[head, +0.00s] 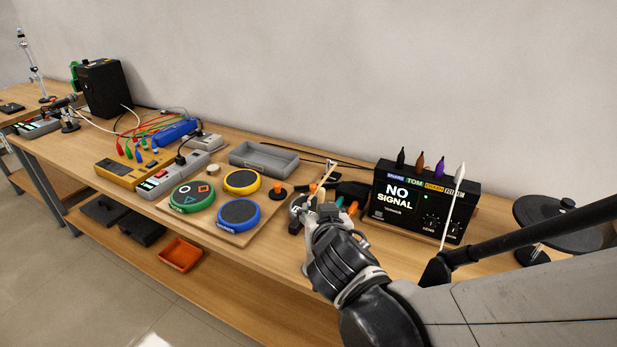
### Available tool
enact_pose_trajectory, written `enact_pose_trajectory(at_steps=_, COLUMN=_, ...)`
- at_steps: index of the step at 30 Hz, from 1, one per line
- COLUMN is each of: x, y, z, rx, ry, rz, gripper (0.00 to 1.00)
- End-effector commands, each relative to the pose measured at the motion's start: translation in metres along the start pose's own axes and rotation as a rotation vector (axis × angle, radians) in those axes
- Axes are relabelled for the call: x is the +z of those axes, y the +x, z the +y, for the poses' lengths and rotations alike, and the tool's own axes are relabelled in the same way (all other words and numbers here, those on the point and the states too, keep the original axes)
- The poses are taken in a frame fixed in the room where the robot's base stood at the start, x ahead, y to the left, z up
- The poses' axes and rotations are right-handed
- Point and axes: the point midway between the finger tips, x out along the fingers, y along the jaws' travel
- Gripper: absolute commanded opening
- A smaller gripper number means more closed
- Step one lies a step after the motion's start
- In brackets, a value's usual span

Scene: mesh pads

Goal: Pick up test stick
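A thin pale wooden stick (321,179), which looks like the test stick, slants up and to the right at the tip of my gripper. My gripper (312,208) is over the bench, right of the drum pads. The stick's lower end meets the fingertips in this view. The fingers are small and partly hidden by my wrist, so I cannot tell whether they are closed on the stick or only around it.
A board (251,228) with green, yellow and blue pads lies left of my gripper. A black "NO SIGNAL" box (413,202) stands to the right. A grey tray (264,157) is behind; dark and coloured tools crowd close beside the gripper.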

Motion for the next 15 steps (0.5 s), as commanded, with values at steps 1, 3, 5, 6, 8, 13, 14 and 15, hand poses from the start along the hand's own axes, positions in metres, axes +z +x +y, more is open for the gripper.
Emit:
enact_pose_trajectory(at_steps=1, x=0.0000, y=0.0001, z=0.0001, rx=0.000, ry=0.000, rz=0.000, gripper=0.33)
enact_pose_trajectory(at_steps=3, x=-0.0001, y=0.0000, z=0.0001, rx=0.000, ry=0.000, rz=0.000, gripper=0.33)
enact_pose_trajectory(at_steps=5, x=-0.0001, y=-0.0001, z=0.0001, rx=0.000, ry=0.000, rz=0.000, gripper=0.33)
enact_pose_trajectory(at_steps=6, x=-0.0001, y=-0.0002, z=0.0001, rx=0.000, ry=0.000, rz=0.000, gripper=0.30)
enact_pose_trajectory(at_steps=8, x=-0.0001, y=-0.0002, z=0.0001, rx=0.000, ry=0.000, rz=0.000, gripper=0.23)
enact_pose_trajectory(at_steps=13, x=-0.0001, y=-0.0002, z=0.0001, rx=0.000, ry=0.000, rz=0.000, gripper=0.00)
enact_pose_trajectory(at_steps=14, x=-0.0001, y=-0.0003, z=0.0001, rx=0.000, ry=0.000, rz=0.000, gripper=0.00)
enact_pose_trajectory(at_steps=15, x=-0.0001, y=-0.0003, z=0.0001, rx=0.000, ry=0.000, rz=0.000, gripper=0.00)
